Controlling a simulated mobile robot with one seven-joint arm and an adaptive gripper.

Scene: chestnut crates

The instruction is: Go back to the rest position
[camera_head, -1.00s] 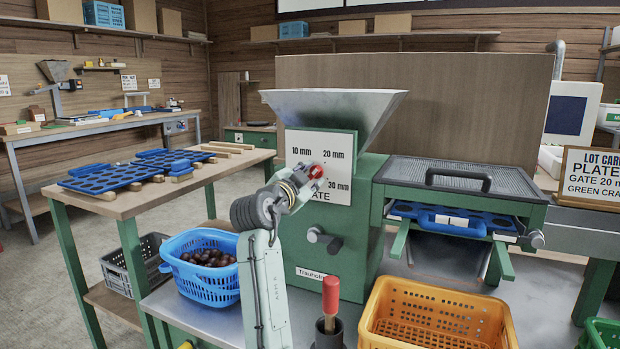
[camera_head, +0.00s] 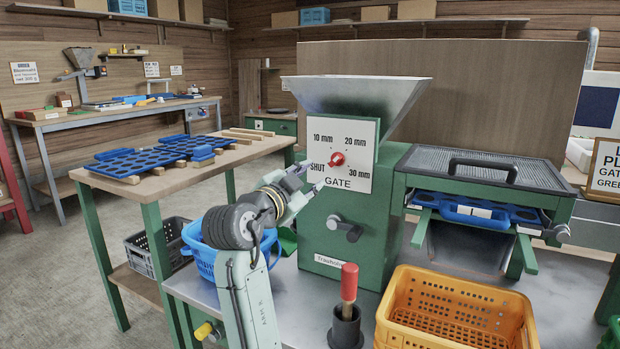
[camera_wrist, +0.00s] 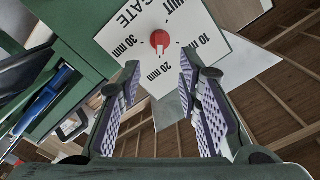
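My gripper (camera_head: 305,182) is open and empty, just left of the gate dial plate (camera_head: 352,186) on the green machine. The red knob (camera_head: 337,159) on that plate is clear of my fingers. In the wrist view my two fingers (camera_wrist: 158,78) are spread wide, with the knob (camera_wrist: 160,40) beyond them. The knob's pale mark seems to point toward "20 mm".
A yellow crate (camera_head: 458,283) stands at the front right. A red-handled tool (camera_head: 348,283) stands upright in a dark holder before the machine. Blue trays (camera_head: 135,163) lie on the wooden table at left. The metal hopper (camera_head: 352,95) rises above the dial.

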